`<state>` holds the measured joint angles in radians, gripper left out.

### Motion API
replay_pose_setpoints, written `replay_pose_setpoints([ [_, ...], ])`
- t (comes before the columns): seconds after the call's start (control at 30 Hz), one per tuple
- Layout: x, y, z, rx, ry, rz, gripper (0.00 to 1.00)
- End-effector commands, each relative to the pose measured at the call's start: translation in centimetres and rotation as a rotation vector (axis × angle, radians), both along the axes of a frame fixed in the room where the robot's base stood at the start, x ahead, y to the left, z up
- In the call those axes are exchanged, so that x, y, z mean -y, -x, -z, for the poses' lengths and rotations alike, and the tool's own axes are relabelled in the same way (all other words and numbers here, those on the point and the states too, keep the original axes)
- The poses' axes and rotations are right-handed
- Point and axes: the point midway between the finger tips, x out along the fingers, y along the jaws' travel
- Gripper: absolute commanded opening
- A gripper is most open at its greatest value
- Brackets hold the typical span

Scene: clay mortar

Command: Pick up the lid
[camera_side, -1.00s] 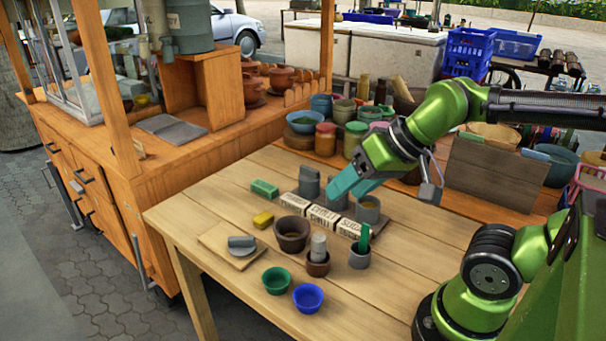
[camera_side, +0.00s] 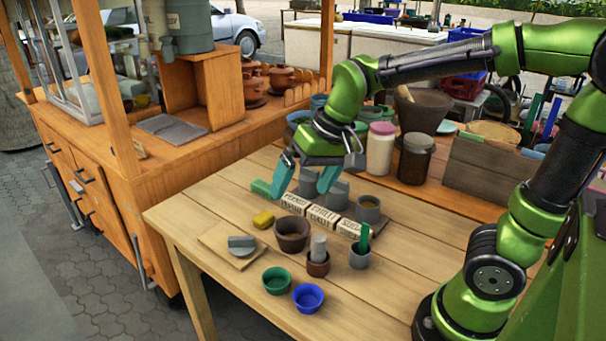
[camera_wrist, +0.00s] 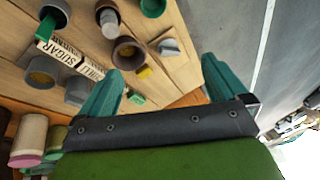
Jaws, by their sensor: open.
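A small grey piece that looks like the lid (camera_side: 241,242) lies on a square wooden board (camera_side: 217,235) at the left of the table. In the wrist view the grey lid (camera_wrist: 170,47) shows beyond the fingertips. My gripper (camera_side: 298,190) has teal fingers spread apart with nothing between them. It is above the back of the table, behind and right of the lid, and not touching it. One finger overlaps the green block (camera_side: 262,188) in the side view; I cannot tell whether they touch. The grey canister (camera_side: 368,209) at the right is open on top.
Labelled blocks (camera_side: 322,216) stand before the grey canisters, partly hidden by my gripper. A yellow block (camera_side: 263,220), a brown bowl (camera_side: 292,234), a green bowl (camera_side: 276,280) and a blue bowl (camera_side: 308,297) are near the board.

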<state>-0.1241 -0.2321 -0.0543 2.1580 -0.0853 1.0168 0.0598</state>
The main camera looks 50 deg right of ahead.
Motion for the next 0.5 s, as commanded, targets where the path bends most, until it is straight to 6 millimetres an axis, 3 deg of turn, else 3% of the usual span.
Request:
replay_pose_setpoints([
  [0.03,-0.4,-1.9,0.6,-0.049,0.006,0.011,0.99],
  [0.3,-2.0,-10.8,4.1,-0.265,0.065,0.158,0.99],
  [0.5,-2.9,-15.4,5.8,-0.353,0.115,0.32,0.99],
])
